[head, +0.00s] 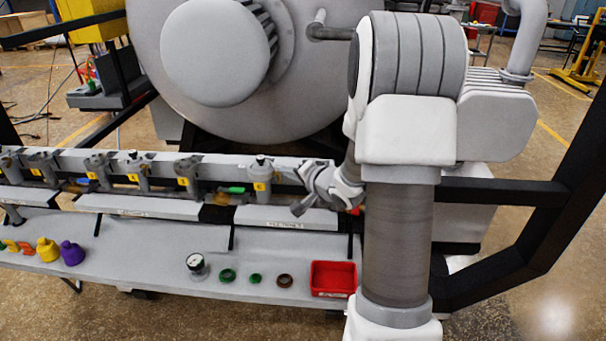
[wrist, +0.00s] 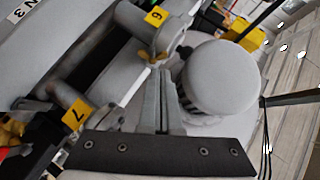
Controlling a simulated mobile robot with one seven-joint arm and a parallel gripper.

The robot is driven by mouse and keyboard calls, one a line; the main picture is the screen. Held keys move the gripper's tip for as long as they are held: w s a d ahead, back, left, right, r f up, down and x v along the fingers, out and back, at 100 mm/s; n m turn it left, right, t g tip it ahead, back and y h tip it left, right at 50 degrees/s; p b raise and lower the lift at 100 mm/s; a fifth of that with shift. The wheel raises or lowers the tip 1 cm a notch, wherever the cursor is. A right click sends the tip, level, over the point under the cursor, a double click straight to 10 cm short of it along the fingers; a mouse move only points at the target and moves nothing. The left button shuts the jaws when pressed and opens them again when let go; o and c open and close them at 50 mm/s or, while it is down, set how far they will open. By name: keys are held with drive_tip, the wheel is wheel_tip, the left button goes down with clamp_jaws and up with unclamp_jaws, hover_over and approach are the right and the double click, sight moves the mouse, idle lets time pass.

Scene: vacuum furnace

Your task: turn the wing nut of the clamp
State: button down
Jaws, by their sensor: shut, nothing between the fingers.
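Several grey clamps with yellow number tags line the rail; the rightmost one clearly visible (head: 262,170) stands left of my gripper (head: 305,200). In the wrist view, the clamp tagged 6 (wrist: 165,22) lies beyond my gripper (wrist: 160,70), whose fingers are together and empty. A small brass-coloured piece, which looks like the wing nut (wrist: 157,52), shows just past the fingertips. I cannot tell whether they touch it. Another clamp tagged 7 (wrist: 72,118) is at the lower left. My arm hides the right end of the rail in the head view.
On the shelf in front are a red bin (head: 334,292), a gauge (head: 196,264), green rings (head: 227,275), a brown ring (head: 285,281), and yellow and purple pieces (head: 72,253). A black frame (head: 520,270) stands right of my arm.

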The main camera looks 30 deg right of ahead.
sight(275, 173)
drive_tip(key=shift+w+a+f, duration=0.35)
drive_tip(key=shift+a+f, duration=0.05)
drive_tip(key=shift+a, duration=0.1)
drive_tip(key=shift+r, duration=0.15)
drive_tip(key=shift+w+a+r+n+g+h+p, duration=0.2)
drive_tip(key=shift+a+n+g+h+p, duration=0.15)
drive_tip(key=shift+n+g+h+p, duration=0.65)
drive_tip(key=shift+w+a+n+g+h, duration=0.3)
drive_tip(key=shift+a+n+g+h, duration=0.15)
drive_tip(key=shift+g, duration=0.25)
drive_tip(key=shift+r, duration=0.1)
drive_tip(key=shift+w+a, duration=0.35)
drive_tip(key=shift+a, duration=0.15)
idle(1.3)
drive_tip(key=shift+r, duration=0.1)
idle(0.4)
